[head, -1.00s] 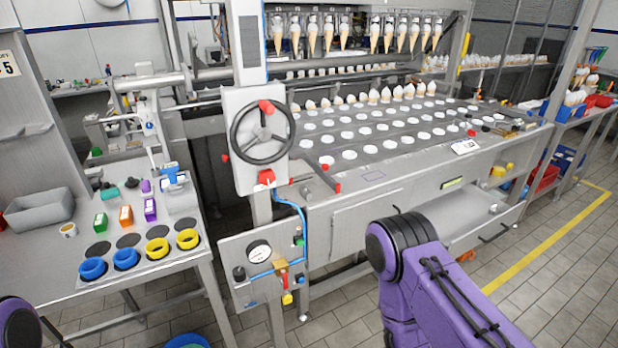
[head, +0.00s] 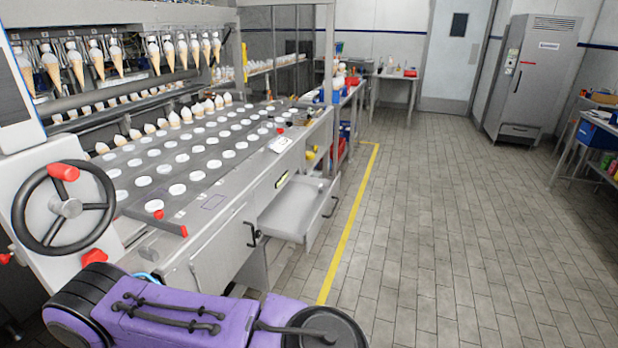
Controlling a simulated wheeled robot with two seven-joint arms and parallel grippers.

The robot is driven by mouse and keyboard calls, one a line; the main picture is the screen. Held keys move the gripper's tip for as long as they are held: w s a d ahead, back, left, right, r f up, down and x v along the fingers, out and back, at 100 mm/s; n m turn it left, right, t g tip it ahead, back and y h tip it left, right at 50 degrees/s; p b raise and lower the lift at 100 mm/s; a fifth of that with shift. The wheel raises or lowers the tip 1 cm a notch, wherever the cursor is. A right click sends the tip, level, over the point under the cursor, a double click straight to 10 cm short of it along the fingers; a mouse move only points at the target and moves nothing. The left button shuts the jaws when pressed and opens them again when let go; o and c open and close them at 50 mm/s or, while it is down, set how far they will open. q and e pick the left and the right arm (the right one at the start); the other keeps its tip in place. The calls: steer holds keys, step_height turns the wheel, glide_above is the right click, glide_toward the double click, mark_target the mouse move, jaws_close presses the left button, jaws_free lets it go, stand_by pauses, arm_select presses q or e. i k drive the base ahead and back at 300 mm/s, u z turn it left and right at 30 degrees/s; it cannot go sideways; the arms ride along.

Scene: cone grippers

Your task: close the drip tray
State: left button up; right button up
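The drip tray (head: 292,212) is a grey metal drawer pulled out from the front of the cone machine, below its perforated top. It has a dark handle (head: 330,205) on its outer end. Neither gripper shows in the view.
The cone machine (head: 190,245) stands at the left, with a black handwheel (head: 65,208) at its near end. A yellow floor line (head: 347,225) runs just right of the tray. The tiled floor (head: 460,240) to the right is clear. A grey cabinet (head: 530,80) stands at the back right.

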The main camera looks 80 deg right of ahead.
mark_target(297, 214)
steer(key=i, duration=0.2)
steer(key=z, duration=2.85)
steer(key=i, duration=0.5)
steer(key=z, duration=0.05)
steer(key=k, duration=0.55)
steer(key=z, duration=0.55)
steer(key=i, duration=1.1)
steer(key=u, duration=0.9)
steer(key=i, duration=0.3)
steer(key=u, duration=0.25)
